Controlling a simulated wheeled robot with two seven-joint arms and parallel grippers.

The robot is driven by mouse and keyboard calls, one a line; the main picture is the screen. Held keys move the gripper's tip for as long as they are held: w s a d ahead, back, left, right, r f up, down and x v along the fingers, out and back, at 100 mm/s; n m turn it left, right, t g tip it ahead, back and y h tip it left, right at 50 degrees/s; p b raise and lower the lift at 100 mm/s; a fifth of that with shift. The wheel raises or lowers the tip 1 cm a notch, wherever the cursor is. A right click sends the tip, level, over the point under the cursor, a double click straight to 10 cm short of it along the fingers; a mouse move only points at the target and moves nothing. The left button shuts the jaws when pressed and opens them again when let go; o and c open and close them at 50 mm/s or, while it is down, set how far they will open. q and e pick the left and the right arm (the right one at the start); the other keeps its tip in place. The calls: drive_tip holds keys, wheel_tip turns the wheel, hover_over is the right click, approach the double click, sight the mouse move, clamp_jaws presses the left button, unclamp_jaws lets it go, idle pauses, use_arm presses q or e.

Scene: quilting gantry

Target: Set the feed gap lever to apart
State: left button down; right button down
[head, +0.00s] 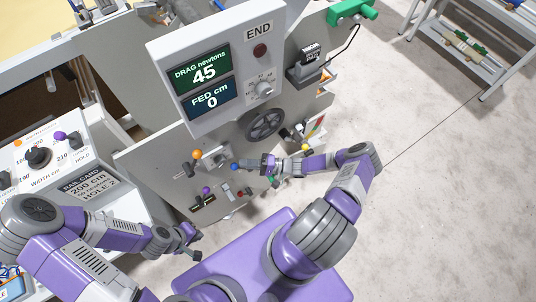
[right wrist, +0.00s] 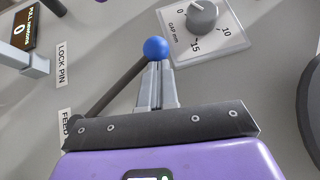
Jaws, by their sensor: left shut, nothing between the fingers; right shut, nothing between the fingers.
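A lever with a blue ball knob (right wrist: 156,49) and a dark rod stands out from a grey panel. Its rod runs down left to a label reading "FEED" (right wrist: 67,124), whose rest is hidden behind my gripper. The blue ball also shows in the head view (head: 235,167). My right gripper (right wrist: 158,68) is shut and empty, with its fingertips right at the ball; I cannot tell whether they touch. In the head view my right gripper (head: 243,163) points left at the ball. My left gripper (head: 192,249) is shut and empty, low and away from the panel.
A "GAP mm" dial (right wrist: 202,17) sits just beyond the ball. An orange-knobbed lever (head: 197,154) and a purple-knobbed one (head: 206,190) are nearby on the panel. A handwheel (head: 266,123) is above. A screen (head: 205,81) reads drag 45, fed 0.

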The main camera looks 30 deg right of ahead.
drive_tip(key=shift+a, duration=0.2)
drive_tip(key=s+d+b, duration=0.3)
drive_tip(key=s+d, duration=0.2)
drive_tip(key=d, duration=0.7)
drive_tip(key=shift+s+d+f, duration=0.15)
drive_tip(key=shift+d+f, duration=0.1)
drive_tip(key=shift+f, duration=0.15)
